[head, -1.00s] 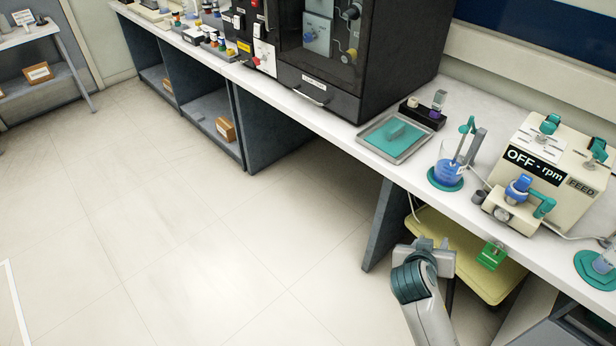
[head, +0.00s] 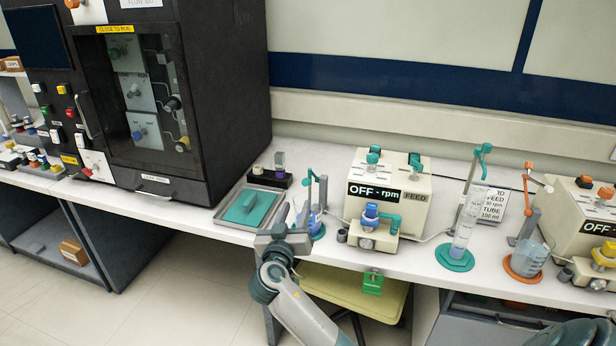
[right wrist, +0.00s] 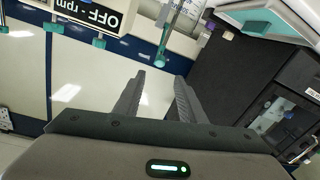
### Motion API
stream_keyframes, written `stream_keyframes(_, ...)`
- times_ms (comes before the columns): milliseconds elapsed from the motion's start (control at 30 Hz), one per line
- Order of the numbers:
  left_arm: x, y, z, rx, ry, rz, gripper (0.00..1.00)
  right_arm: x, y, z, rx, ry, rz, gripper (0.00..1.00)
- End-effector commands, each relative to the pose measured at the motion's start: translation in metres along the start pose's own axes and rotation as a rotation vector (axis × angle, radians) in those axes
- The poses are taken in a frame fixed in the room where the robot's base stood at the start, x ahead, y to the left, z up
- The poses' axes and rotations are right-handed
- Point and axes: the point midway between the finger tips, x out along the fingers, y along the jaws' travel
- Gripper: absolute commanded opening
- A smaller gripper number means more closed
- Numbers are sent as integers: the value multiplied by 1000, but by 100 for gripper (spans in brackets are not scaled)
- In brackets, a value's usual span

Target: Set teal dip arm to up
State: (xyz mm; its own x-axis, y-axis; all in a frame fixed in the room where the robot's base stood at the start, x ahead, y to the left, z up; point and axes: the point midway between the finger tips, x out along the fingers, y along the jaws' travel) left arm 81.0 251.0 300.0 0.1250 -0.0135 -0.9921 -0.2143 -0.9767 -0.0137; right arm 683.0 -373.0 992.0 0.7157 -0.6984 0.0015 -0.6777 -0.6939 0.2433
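A teal dip arm (head: 310,176) stands by a beaker of blue liquid (head: 314,222), just left of the teal pump (head: 362,222), which reads OFF. Its rod appears to reach down towards the beaker; the lower part is partly hidden by my right gripper. Another teal arm (head: 484,150) rises high over a graduated cylinder (head: 466,225) right of the pump. My right gripper (head: 291,212) is in front of the bench, near the beaker. In the right wrist view its fingers (right wrist: 156,92) are apart and empty, with a teal-tipped piece (right wrist: 160,62) beyond them. My left gripper is out of view.
A tray with a teal pad (head: 226,218) lies left of the beaker, beside a large black cabinet (head: 225,100). An orange-marked pump (head: 570,225) and orange stand (head: 530,185) are at the right.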

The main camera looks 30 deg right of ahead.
Motion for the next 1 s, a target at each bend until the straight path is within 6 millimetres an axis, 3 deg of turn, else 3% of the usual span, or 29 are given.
stream_keyframes(367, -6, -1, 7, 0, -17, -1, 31, 15, 1, -1, -4, 0, 0, 37)
stream_keyframes(567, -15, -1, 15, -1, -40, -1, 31, 42, 1, -2, -4, 0, 1, 37)
stream_keyframes(1000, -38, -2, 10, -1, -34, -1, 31, 119, 2, -2, -4, -2, 2, 37)
